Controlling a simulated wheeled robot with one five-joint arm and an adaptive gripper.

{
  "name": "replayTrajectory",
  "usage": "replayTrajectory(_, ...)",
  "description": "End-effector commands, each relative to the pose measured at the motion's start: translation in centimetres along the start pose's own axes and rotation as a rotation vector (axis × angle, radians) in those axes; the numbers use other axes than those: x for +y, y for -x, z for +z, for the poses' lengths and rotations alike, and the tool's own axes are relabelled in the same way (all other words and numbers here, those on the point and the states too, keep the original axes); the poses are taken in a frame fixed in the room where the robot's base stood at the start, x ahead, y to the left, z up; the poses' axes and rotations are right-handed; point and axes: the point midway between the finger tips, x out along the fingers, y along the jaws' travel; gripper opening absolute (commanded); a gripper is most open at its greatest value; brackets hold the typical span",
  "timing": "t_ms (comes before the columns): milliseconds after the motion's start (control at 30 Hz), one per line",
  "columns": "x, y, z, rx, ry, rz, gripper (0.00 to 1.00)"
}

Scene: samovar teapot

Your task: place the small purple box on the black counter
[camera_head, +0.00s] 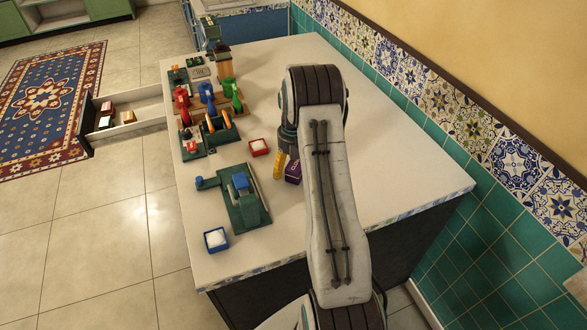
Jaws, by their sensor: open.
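The small purple box (293,172) stands on the cream-topped counter (410,165), partly hidden behind my arm. My gripper (282,170) is low over the counter top beside the box, at its left in the picture. One yellow finger shows; the other is hidden, and so is whether it touches the box. My gripper is open. I see no black counter top; only the dark side (265,297) of this counter looks black.
A green device (246,208), a blue tray (216,240) and a red tray (259,147) lie left of my arm. Red, blue and green handled devices (207,98) stand farther back. An open drawer (135,128) juts out at left. The counter's right part is clear up to the tiled wall.

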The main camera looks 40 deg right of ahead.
Motion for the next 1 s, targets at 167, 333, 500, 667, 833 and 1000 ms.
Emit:
replayTrajectory(167, 0.1, 3.0, 0.1, -0.004, 0.000, 0.002, 0.85)
replayTrajectory(333, 0.1, 6.0, 0.1, -0.004, 0.000, 0.003, 0.85)
replayTrajectory(500, 0.1, 8.4, 0.0, -0.003, 0.000, 0.002, 0.85)
replayTrajectory(667, 0.1, 9.9, 0.0, -0.002, 0.000, 0.001, 0.85)
replayTrajectory(833, 0.2, 11.3, -0.4, -0.004, -0.022, 0.003, 0.85)
replayTrajectory(1000, 0.7, 13.7, -2.7, -0.021, -0.154, 0.016, 0.85)
